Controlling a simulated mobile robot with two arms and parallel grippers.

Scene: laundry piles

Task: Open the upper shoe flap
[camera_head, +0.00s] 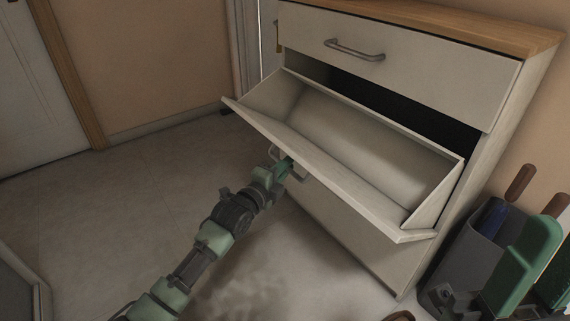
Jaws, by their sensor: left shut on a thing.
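The white shoe cabinet has its upper shoe flap (330,170) tilted far outward, and its hollow inside shows empty. A metal handle is on the flap's outer front face, partly hidden by my left gripper (287,167). My left arm comes in from the bottom left, and the gripper is shut on that flap handle (301,178). The green part of my right arm (528,255) shows at the lower right; its gripper fingers cannot be made out.
A closed drawer (400,65) with a grey handle (354,50) sits above the flap, under a wooden top (440,22). A grey bin (482,235) with upright items stands right of the cabinet. The floor at left (130,200) is clear.

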